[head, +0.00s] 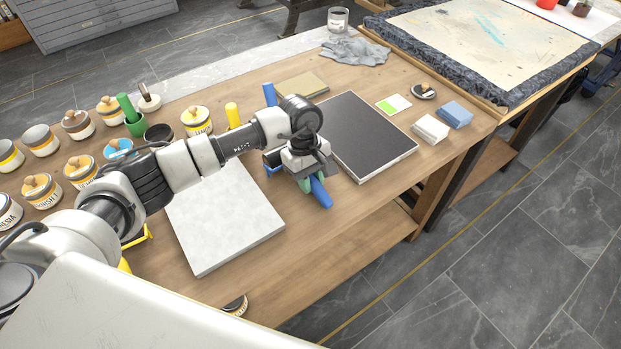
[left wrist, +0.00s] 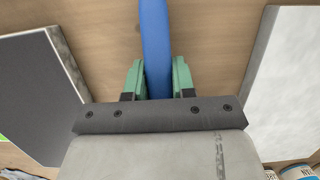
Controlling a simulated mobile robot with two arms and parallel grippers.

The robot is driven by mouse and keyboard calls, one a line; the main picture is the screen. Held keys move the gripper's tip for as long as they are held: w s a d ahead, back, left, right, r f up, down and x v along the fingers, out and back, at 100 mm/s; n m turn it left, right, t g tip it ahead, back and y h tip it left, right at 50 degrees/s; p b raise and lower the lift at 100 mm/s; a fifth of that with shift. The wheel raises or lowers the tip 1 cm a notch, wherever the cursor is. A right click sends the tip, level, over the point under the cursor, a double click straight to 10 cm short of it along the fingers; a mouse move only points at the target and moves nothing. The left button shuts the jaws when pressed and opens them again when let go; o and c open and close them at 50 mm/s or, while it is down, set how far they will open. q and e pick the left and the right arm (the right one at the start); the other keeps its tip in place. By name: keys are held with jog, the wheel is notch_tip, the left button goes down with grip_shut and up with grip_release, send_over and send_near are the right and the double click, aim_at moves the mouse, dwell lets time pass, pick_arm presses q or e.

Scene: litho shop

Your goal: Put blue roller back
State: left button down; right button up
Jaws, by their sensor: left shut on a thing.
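The blue roller's handle (head: 321,193) sticks out below my left gripper (head: 309,183), over the wooden bench between the pale slab and the dark slab. In the left wrist view the blue handle (left wrist: 156,45) lies between the two green fingers (left wrist: 157,80), which are shut on it. My right gripper is not in view.
A pale slab (head: 225,225) lies left of the gripper, a dark slab (head: 362,135) right of it. White (head: 430,128) and blue (head: 454,115) blocks sit farther right. Several cans (head: 83,170) and a yellow upright piece (head: 232,115) stand at left. The bench's front edge is close.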

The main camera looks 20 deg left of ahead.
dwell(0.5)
pick_arm(q)
jog(key=c, duration=0.9)
grip_release()
jog(key=shift+o, duration=0.2)
jog(key=b+v, duration=0.1)
jog(key=v, duration=0.9)
jog(key=shift+r, duration=0.35)
